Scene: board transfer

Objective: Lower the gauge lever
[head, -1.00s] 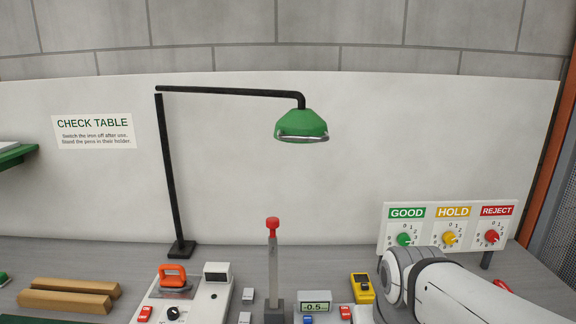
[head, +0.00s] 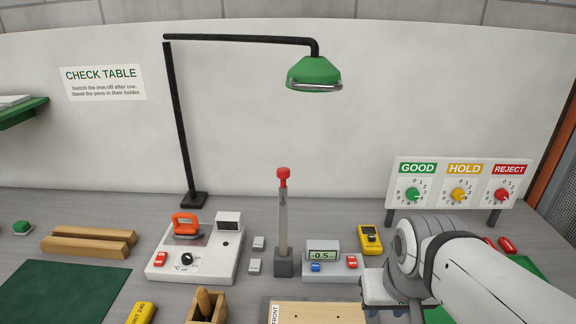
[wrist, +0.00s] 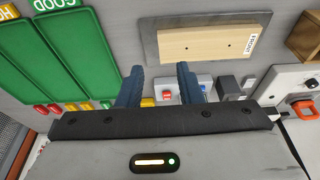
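The gauge lever (head: 283,220) is a grey upright bar with a red knob (head: 283,173) on top, rising from a dark grey block. Beside it on the right, the gauge (head: 321,255) has a display reading -0.5, a blue button and a red button. My gripper's two dark fingers (wrist: 160,84) show in the wrist view, apart with nothing between them. The gauge, with its red button (wrist: 167,95), shows partly behind the fingers there. In the head view my arm is at the right, clear of the lever, and my fingertips are hard to make out.
The iron station (head: 195,258) stands left of the lever. A wooden board (wrist: 207,43) marked FRONT lies on a grey plate in front of the gauge. A yellow meter (head: 370,240) stands right of the gauge. A green lamp (head: 314,75) hangs above. Green trays (wrist: 50,60) lie to one side.

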